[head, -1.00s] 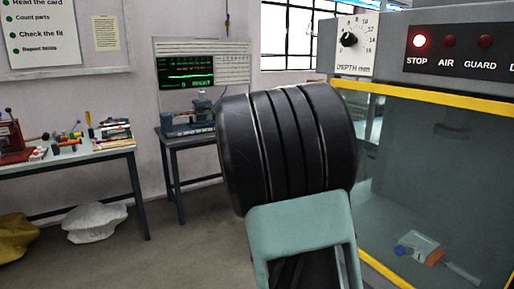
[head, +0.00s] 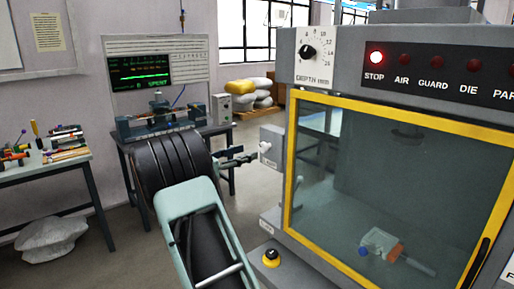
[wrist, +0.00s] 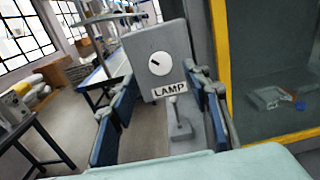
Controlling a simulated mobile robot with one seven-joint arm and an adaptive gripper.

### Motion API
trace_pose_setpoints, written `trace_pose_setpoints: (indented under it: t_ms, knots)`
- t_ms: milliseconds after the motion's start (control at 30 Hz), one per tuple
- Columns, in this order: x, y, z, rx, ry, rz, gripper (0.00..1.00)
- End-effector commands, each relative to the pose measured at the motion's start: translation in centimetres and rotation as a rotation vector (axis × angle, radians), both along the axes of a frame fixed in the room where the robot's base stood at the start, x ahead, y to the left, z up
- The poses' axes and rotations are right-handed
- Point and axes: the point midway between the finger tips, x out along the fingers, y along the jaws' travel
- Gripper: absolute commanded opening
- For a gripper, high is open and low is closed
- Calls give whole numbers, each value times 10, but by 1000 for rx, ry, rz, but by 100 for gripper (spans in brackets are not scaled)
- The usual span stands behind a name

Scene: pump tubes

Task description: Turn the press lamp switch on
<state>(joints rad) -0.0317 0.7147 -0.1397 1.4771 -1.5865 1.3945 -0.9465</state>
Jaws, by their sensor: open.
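The press lamp switch (wrist: 179,118) is a small grey lever on a grey base, just below a white label reading LAMP (wrist: 170,90) in the wrist view. The lever appears between the two fingers of my gripper (wrist: 163,85), which are apart with nothing held. I cannot tell whether the fingertips touch it or how far off it is. In the head view my gripper (head: 238,156) reaches toward the left side of the press (head: 405,190), close to a grey box (head: 273,138) on that side. The lever's position is not clear there.
A grey panel with a round white dial (wrist: 159,63) is above the label. The press has a yellow-framed window (head: 290,165) and a lit red STOP lamp (head: 376,57). A yellow-black knob (head: 271,257) is below. A bench (head: 135,138) with a device stands behind my arm.

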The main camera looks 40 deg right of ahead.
Motion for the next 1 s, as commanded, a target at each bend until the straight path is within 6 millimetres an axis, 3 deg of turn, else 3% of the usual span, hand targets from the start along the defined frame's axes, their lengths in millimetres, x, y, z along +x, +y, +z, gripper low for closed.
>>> trace_pose_setpoints:
  t_ms: [100, 300, 733, 1000]
  knots:
    - [1, -25, 1, 1, 1, -3, 44]
    - [3, -53, 0, 1, -1, -2, 44]
    - [5, -64, 0, 1, -1, 0, 44]
    - [5, -64, 0, 1, -1, 0, 15]
